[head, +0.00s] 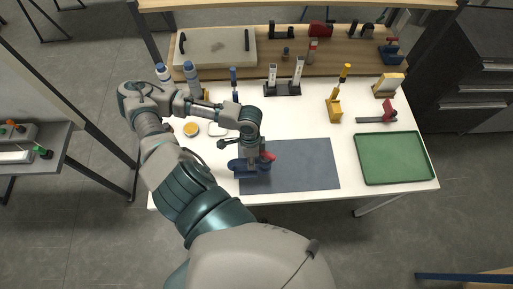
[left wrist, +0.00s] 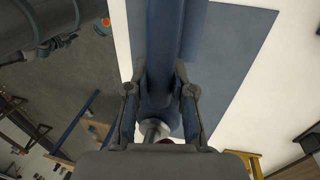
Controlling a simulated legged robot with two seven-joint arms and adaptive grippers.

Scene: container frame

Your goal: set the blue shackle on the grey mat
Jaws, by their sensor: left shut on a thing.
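The blue shackle (head: 246,166) is at the left end of the grey mat (head: 305,166), with a red part (head: 267,156) beside it. My left gripper (head: 254,157) is shut on the shackle from above. In the left wrist view, the shackle (left wrist: 165,45) runs up between the two fingers (left wrist: 160,105), over the left edge of the mat (left wrist: 228,65). I cannot tell whether it touches the mat or hangs just above it. My gripper hides part of the shackle. My right gripper is not in view.
A green tray (head: 394,158) lies right of the mat. Behind the mat stand a dark rack (head: 282,89), a yellow tool (head: 334,108) and a red-handled clamp (head: 387,113). A yellow round thing (head: 191,129) and bottles (head: 191,75) are at the left. The mat's right part is bare.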

